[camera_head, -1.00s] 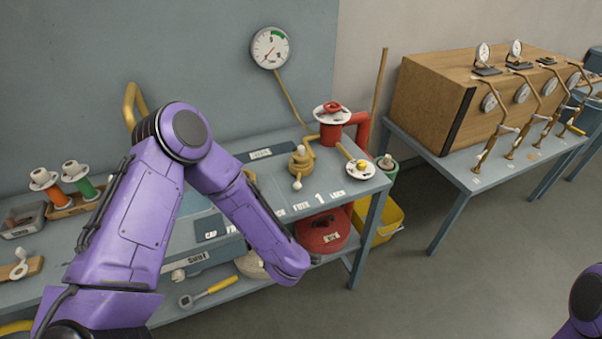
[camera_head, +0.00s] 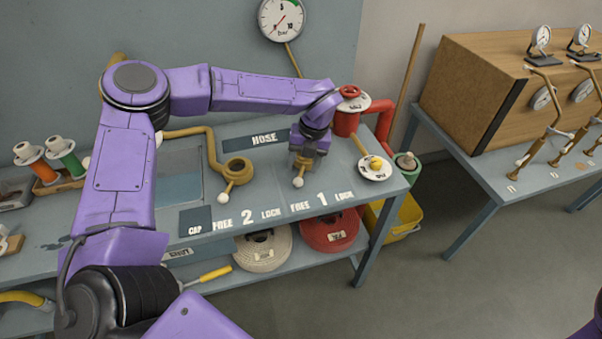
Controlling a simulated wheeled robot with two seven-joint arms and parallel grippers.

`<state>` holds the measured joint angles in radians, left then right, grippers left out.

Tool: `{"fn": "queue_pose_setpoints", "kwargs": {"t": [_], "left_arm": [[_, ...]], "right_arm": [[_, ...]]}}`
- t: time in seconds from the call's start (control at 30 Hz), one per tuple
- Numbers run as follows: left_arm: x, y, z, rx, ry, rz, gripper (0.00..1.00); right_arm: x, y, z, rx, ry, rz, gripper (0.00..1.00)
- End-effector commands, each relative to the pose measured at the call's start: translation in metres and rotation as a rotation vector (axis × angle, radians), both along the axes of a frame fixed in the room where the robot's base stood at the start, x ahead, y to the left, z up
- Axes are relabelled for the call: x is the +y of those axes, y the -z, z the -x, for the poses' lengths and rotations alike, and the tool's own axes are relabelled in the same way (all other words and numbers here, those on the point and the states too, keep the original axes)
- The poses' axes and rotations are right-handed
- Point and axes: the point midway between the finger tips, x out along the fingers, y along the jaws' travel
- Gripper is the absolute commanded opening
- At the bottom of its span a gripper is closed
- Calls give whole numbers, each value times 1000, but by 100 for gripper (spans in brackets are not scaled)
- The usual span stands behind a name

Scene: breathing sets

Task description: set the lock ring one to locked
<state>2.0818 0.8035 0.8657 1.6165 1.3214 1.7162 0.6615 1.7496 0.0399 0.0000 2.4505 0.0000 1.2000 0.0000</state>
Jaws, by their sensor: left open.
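Lock ring one is a brass ring mostly hidden under my left gripper (camera_head: 303,160). Its short lever with a white ball knob (camera_head: 298,182) sticks out toward the bench front, over the word FREE of the "FREE 1 LOCK" label (camera_head: 321,199). My left gripper points down at the ring, open, with its fingers around or just above the brass part; I cannot tell whether they touch it. Lock ring two (camera_head: 237,169) is to the left, its white ball knob (camera_head: 225,197) toward its own FREE label. My right gripper is out of view.
A red fitting with a white flange (camera_head: 349,108) stands just behind right of my gripper. A white disc with a yellow knob (camera_head: 375,167) lies to its right. A bent brass pipe (camera_head: 200,133) runs to ring two. A gauge (camera_head: 282,18) hangs behind.

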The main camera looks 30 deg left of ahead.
Motion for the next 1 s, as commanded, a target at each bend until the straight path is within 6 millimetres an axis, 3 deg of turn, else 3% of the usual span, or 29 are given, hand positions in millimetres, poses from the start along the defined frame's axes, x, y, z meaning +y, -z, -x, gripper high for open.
{"fn": "queue_pose_setpoints", "kwargs": {"t": [0.13, 0.3, 0.6, 0.63, 0.8, 1.0], "left_arm": [[6, 32, 3, 6, 0, -1, 56], [10, 55, 5, 3, 1, -2, 56], [12, 62, 6, 1, -1, -2, 56], [12, 62, 6, 1, -1, -2, 53], [12, 62, 6, 1, 0, -3, 0], [12, 62, 6, -1, -5, -3, 0]], "right_arm": [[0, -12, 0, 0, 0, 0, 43], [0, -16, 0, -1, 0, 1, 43], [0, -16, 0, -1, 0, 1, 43], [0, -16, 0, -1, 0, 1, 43], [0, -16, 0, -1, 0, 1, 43], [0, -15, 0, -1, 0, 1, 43]]}}
